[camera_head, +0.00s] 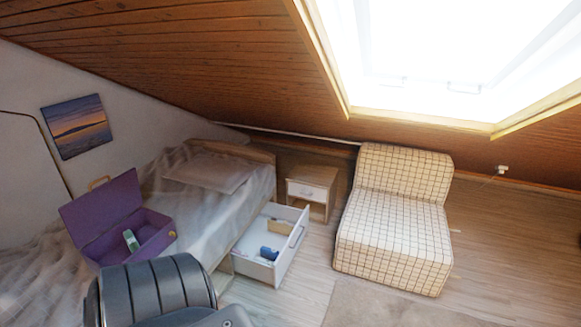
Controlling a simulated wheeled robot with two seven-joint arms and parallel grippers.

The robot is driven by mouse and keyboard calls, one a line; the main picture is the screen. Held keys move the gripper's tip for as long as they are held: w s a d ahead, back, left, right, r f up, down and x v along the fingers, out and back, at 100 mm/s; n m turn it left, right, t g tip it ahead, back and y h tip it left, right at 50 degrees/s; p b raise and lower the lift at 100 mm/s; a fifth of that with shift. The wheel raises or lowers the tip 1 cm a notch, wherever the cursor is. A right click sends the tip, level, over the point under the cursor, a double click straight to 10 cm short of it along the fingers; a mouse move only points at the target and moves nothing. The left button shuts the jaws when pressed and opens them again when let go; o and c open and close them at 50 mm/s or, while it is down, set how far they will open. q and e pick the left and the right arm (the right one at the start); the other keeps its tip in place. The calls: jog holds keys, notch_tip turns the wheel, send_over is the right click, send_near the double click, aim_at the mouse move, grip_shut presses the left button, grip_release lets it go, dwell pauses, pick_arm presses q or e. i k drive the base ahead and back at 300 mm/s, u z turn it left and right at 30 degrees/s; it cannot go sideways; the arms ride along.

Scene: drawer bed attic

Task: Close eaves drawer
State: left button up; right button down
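A white drawer (291,262) is pulled out from under the bed (262,184), into the floor space at the bed's right side. Its front panel faces right and carries a handle (296,237). A dark blue item (269,253) and a tan item (280,227) lie inside the drawer. Neither of my grippers shows in the head view. A dark grey padded form fills the bottom left and hides part of the bed's near side.
An open purple case (104,206) with a small item inside stands on the bed. A nightstand (311,191) stands beyond the drawer. A checked armchair (391,243) stands to the right. Wooden floor (490,250) is free at the right. The ceiling (220,60) slopes low.

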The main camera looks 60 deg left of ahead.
aim_at(256, 235)
jog(key=u, duration=0.45)
jog(key=i, duration=1.9)
jog(key=u, duration=2.1)
jog(key=i, duration=0.95)
jog(key=u, duration=1)
